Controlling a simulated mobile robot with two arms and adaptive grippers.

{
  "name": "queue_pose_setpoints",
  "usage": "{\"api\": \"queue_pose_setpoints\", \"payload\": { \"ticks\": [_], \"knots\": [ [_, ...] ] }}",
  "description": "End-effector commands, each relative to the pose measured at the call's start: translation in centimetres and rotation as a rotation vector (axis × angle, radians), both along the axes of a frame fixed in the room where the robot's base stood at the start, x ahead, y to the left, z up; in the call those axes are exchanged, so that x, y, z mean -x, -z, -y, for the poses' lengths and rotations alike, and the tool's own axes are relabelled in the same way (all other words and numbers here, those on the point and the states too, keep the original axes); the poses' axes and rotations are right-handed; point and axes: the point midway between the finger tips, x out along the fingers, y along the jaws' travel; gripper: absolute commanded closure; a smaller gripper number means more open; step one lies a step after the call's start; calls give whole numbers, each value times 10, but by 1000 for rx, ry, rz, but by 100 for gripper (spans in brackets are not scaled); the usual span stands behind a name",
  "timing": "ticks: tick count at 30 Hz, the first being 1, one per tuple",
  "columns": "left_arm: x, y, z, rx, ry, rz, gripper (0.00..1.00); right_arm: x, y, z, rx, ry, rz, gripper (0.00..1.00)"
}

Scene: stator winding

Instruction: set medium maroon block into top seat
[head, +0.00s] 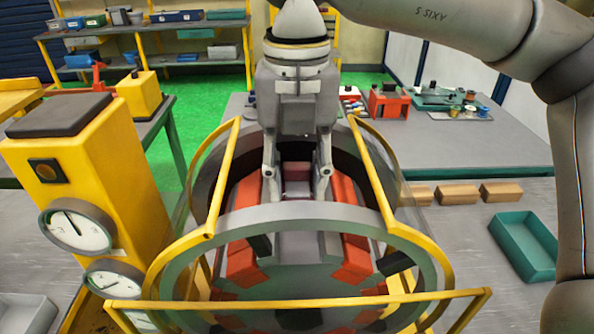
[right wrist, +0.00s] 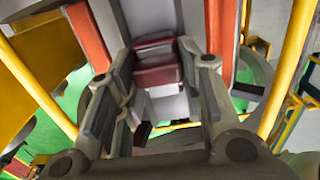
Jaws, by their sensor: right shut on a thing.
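The stator is a large grey ring (head: 300,212) with orange-red blocks around its inside and yellow guard rails. My right gripper (head: 297,186) points down inside the ring, one finger on each side of the maroon block (head: 297,188). In the right wrist view the maroon block (right wrist: 160,75) shows between the fingertips, over a pale grey surface. My right gripper is shut on it. The block's lower side is hidden, and I cannot tell whether it touches a seat. The top seat cannot be made out clearly. My left gripper is not in view.
A yellow cabinet with gauges (head: 80,190) stands close on the left. Tan blocks (head: 458,194) and a green tray (head: 523,246) lie on the right. A grey table (head: 450,148) with tools stands behind. Yellow rails (head: 375,170) flank the gripper closely.

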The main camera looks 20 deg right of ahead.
Motion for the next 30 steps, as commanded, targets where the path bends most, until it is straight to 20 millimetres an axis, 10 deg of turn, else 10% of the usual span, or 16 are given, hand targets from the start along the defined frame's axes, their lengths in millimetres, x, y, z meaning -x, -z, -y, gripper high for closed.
{"api": "queue_pose_setpoints", "payload": {
  "ticks": [4, 5, 11, 22, 30],
  "knots": [
    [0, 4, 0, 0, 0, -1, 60, 0, 3, 0, -2, 0, 2, 100],
    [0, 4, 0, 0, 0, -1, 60, 0, 2, 0, -2, 0, 2, 63],
    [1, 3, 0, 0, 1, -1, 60, 0, 2, 0, -1, 0, 1, 40],
    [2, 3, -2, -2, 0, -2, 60, 0, -1, 0, 1, 0, 0, 40],
    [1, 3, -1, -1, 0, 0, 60, 0, -49, -1, -3, -1, 2, 40]
  ]
}}
